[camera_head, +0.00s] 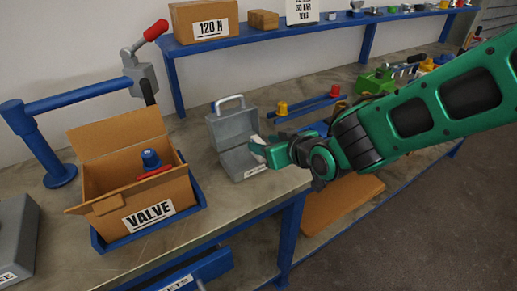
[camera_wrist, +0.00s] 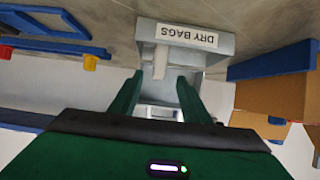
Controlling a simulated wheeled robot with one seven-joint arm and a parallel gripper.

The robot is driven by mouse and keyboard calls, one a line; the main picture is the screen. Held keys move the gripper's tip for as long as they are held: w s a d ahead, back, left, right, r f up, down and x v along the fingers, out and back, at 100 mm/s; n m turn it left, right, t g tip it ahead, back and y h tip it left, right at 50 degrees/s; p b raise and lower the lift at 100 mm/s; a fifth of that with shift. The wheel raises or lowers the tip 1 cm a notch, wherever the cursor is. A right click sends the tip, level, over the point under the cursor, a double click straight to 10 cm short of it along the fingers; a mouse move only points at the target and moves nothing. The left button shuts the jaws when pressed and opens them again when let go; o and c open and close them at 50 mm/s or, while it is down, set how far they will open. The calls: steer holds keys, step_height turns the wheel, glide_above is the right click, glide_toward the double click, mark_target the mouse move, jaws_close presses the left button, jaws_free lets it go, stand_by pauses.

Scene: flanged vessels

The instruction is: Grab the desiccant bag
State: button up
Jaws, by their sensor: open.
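The grey dry-bags box (camera_head: 234,160) stands open on the bench in the head view, its lid with a handle tilted back. In the wrist view the box (camera_wrist: 207,56) appears upside down with its "DRY BAGS" label. A small pale strip (camera_wrist: 161,62), perhaps the desiccant bag, shows inside the box between my fingers. My gripper (camera_head: 262,150) is at the right side of the box opening. Its green fingers (camera_wrist: 160,84) are apart in the wrist view, with no hold visible. The inside of the box is mostly hidden in the head view.
An open cardboard box (camera_head: 183,190) marked "VALVE" sits in a blue tray to the left, holding a blue-capped part (camera_head: 151,159). A blue rail stand (camera_head: 85,97) is behind it. Yellow (camera_head: 281,108) and red parts lie behind my gripper. Bare bench lies before the grey box.

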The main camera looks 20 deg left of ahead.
mark_target(262, 142)
steer(key=shift+d+x, duration=0.2)
steer(key=shift+x, duration=2.4)
steer(key=shift+w+f, duration=0.1)
steer(key=shift+w, duration=0.05)
jaws_close()
